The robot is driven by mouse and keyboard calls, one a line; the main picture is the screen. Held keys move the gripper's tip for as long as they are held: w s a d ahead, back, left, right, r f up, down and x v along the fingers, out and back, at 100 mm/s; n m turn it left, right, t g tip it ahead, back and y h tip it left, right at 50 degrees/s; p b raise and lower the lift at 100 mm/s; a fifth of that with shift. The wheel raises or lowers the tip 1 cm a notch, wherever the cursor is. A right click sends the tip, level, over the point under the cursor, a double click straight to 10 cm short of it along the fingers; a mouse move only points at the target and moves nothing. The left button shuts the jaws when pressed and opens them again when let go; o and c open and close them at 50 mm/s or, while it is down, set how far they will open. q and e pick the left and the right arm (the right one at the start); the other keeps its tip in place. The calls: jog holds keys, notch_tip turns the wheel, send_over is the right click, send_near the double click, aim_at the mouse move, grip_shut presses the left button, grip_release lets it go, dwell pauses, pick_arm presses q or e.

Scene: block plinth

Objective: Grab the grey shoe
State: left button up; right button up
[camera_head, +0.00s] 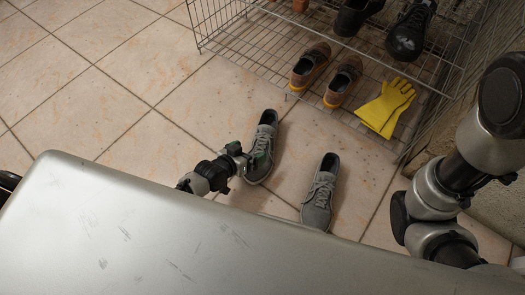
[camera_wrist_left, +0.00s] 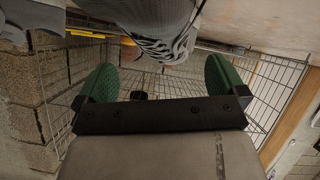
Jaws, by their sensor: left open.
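Two grey lace-up shoes stand on the tiled floor in the head view: one grey shoe (camera_head: 263,146) further left and back, and another grey shoe (camera_head: 319,196) nearer and to the right. My left gripper (camera_head: 246,160) is beside the left side of the further shoe. Whether it touches that shoe I cannot tell. In the left wrist view the gripper's green fingers (camera_wrist_left: 160,78) are wide apart with nothing between them. A grey laced shoe (camera_wrist_left: 160,28) shows beyond them at the top, partly cut off. My right gripper is not in view.
A wire rack (camera_head: 262,62) behind holds brown shoes (camera_head: 311,65), dark shoes (camera_head: 408,34) and yellow gloves (camera_head: 386,106). A large silver surface (camera_head: 200,235) fills the foreground. Tiled floor (camera_head: 130,80) is clear to the left.

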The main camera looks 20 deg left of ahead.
aim_at(260, 152)
pick_arm(q)
jog(key=shift+w+d+f, duration=0.25)
jog(key=shift+w+f, duration=0.1)
jog(key=shift+w, duration=0.2)
jog(key=b+x, duration=0.4)
jog(key=shift+a, duration=0.1)
jog(key=shift+w+f+b, duration=0.15)
jog(key=shift+w+b, duration=0.3)
jog(key=c, duration=1)
jog(key=shift+d, duration=0.25)
jog(key=shift+c, duration=0.3)
jog(key=shift+r, duration=0.2)
